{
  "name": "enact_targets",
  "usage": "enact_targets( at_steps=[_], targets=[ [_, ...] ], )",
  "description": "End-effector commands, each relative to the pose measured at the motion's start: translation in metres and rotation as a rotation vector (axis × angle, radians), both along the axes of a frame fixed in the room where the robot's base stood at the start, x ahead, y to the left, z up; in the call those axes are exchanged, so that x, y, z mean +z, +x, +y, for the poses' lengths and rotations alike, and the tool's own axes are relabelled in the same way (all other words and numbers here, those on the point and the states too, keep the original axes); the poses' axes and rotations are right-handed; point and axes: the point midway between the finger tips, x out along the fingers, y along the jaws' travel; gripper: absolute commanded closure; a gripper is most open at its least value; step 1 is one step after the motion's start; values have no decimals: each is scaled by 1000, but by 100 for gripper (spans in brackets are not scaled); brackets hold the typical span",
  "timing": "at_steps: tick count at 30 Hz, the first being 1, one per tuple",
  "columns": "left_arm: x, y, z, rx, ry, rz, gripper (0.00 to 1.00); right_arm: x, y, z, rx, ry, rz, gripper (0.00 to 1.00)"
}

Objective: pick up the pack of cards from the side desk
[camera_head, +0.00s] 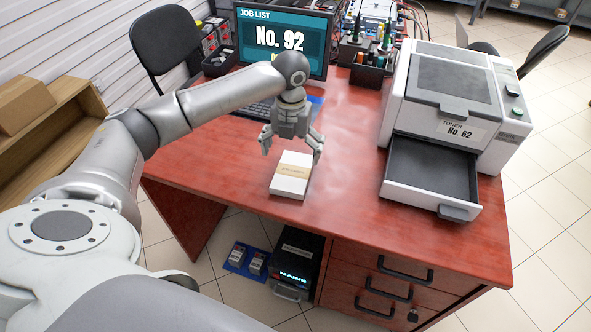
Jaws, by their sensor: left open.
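A white pack of cards with a tan band (291,174) lies on the red side desk (342,205), close to its front edge. My left gripper (291,148) is open just above the pack, with its fingers spread to either side of the pack's far end. It points down, and a gap between the fingers and the pack is hard to judge from this angle. Nothing is held between the fingers. My right gripper is out of view.
A printer (445,100) with an open tray (430,175) stands at the desk's right. A monitor (283,42) and keyboard (262,110) sit behind my left gripper. Dark organizers (368,72) stand at the back. The desk between pack and printer is clear.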

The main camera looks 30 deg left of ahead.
Motion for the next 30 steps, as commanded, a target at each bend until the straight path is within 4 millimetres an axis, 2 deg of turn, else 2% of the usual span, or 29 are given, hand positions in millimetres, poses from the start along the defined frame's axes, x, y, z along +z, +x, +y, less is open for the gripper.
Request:
enact_targets(
  at_steps=[1, 3, 6, 9, 15, 17, 26, 30],
  targets=[
    [-8, 0, 0, 1, -1, 3, 0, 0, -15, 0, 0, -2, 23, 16],
    [-16, 0, 0, 1, 0, 1, 0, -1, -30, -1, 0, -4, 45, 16],
    [-22, 0, 0, 1, 0, 0, 0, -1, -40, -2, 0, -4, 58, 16],
    [-31, -1, 0, 1, 0, 1, 0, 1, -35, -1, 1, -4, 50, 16],
    [-62, -3, -1, 0, -1, 2, 0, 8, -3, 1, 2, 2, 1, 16],
    [-68, -3, -1, 1, -1, 0, 0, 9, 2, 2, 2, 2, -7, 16],
    [-75, -3, 0, 0, 0, -3, 0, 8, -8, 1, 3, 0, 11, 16],
    [-74, -3, 0, 0, 0, -3, 15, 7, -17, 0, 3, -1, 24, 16]
  ],
)
